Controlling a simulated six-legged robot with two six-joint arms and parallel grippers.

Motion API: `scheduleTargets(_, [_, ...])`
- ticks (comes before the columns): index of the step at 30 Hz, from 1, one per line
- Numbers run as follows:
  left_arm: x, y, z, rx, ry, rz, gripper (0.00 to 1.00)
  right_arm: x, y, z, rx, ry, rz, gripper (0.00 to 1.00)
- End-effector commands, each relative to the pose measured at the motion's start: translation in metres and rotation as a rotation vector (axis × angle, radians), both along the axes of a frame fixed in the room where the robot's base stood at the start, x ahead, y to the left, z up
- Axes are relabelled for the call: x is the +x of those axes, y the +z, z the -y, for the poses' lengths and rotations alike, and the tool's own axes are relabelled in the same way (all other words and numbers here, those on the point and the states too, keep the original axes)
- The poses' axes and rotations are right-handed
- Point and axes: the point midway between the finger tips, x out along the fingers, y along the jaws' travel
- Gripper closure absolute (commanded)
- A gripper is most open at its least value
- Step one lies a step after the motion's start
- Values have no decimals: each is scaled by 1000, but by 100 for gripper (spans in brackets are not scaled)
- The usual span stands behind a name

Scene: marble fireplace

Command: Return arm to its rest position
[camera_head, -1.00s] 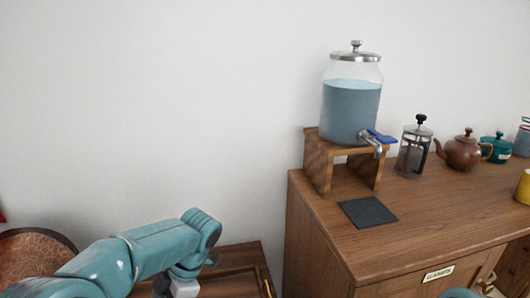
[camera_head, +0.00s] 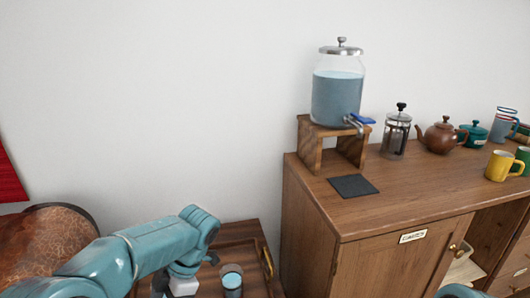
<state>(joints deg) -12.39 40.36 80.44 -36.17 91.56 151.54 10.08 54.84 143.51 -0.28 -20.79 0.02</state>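My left arm, teal, comes in from the lower left and bends down at its joint (camera_head: 200,222). A white part (camera_head: 183,287) below the joint reaches the bottom edge, and the gripper fingers are out of the frame. Only a small teal piece of my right arm (camera_head: 458,291) shows at the bottom edge; its gripper is out of view. A glass with blue liquid (camera_head: 232,281) stands on the wooden tray (camera_head: 238,232) just right of the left arm's white part.
A wooden cabinet (camera_head: 350,222) carries a water dispenser (camera_head: 337,98) on a wooden stand (camera_head: 309,145), a dark mat (camera_head: 353,186), a French press (camera_head: 396,134), a brown teapot (camera_head: 440,136), a teal pot (camera_head: 474,134) and mugs such as a yellow one (camera_head: 499,166). A brown leather seat (camera_head: 45,250) is at the left.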

Motion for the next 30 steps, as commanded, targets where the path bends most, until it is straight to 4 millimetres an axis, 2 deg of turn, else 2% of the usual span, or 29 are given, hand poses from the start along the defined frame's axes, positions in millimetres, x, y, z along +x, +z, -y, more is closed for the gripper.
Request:
scheduleTargets(3, [1, 0, 0, 0, 0, 0, 8, 0, 0, 0, 0, 0, 0, 9])
scheduleTargets(7, [-9, -30, -28, 9, 58, -85, 8, 0, 0, 0, 0, 0, 0, 9])
scheduleTargets(12, [-42, -71, -37, -14, 81, -223, 8, 0, 0, 0, 0, 0, 0, 9])
scheduleTargets(17, [-78, -120, -31, -141, 31, -328, 8, 0, 0, 0, 0, 0, 0, 9])
scheduleTargets(20, [-108, -157, -18, -295, -60, -393, 8, 0, 0, 0, 0, 0, 0, 9])
scheduleTargets(24, [-168, -215, 19, -652, -294, -431, 8, 0, 0, 0, 0, 0, 0, 9])
scheduleTargets(27, [-205, -244, 50, -901, -523, -358, 8, 0, 0, 0, 0, 0, 0, 9])
scheduleTargets(30, [-229, -260, 76, -1055, -778, -230, 8, 0, 0, 0, 0, 0, 0, 9])
